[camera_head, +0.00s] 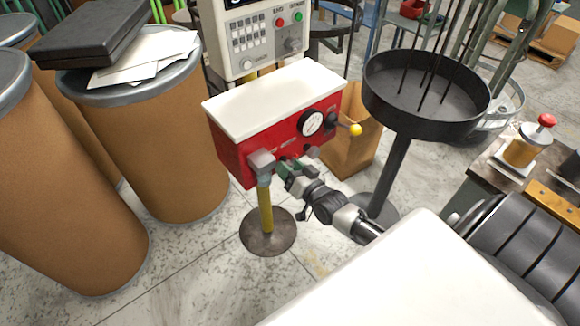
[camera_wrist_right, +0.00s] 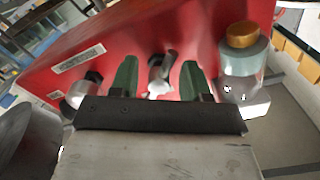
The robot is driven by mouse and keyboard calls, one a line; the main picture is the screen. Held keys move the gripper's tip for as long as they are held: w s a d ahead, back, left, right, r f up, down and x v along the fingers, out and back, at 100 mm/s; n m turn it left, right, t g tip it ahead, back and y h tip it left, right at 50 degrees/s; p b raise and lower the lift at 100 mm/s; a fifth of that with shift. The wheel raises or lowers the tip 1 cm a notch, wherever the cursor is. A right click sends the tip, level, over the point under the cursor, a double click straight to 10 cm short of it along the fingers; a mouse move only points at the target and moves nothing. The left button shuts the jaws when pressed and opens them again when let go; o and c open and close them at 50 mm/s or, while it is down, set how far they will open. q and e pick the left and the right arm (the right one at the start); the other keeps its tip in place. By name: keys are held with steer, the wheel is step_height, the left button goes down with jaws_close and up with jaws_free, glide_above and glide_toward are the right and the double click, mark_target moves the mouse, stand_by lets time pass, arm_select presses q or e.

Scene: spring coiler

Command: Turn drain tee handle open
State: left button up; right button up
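A red box (camera_head: 240,150) with a white top stands on a yellow post in the head view. Its red face (camera_wrist_right: 120,45) fills much of the right wrist view. A small dark-and-silver fitting (camera_wrist_right: 158,78), which looks like the drain tee handle, sticks out from that face. My right gripper (camera_head: 287,168) is at the lower front of the box. In the wrist view its two green fingers (camera_wrist_right: 158,80) stand apart, one on each side of the fitting, with gaps visible. In the head view the gripper hides the handle. My left gripper is in neither view.
The box front carries a round gauge (camera_head: 311,122) and a yellow-knobbed lever (camera_head: 355,129). A clear cup with a brass cap (camera_wrist_right: 241,36) is close beside the right finger in the wrist view. A black round tray (camera_head: 425,115) stands right; brown drums (camera_head: 155,160) stand left.

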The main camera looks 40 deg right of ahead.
steer(key=shift+r, duration=0.1)
steer(key=s, duration=1)
steer(key=shift+s+d, duration=0.4)
steer(key=shift+d, duration=0.05)
steer(key=shift+n, duration=0.4)
steer(key=w+b, duration=0.1)
steer(key=w, duration=0.2)
steer(key=w+b, duration=0.2)
steer(key=w, duration=0.2)
steer(key=w+b, duration=0.2)
steer(key=w, duration=0.2)
steer(key=shift+a, duration=0.35)
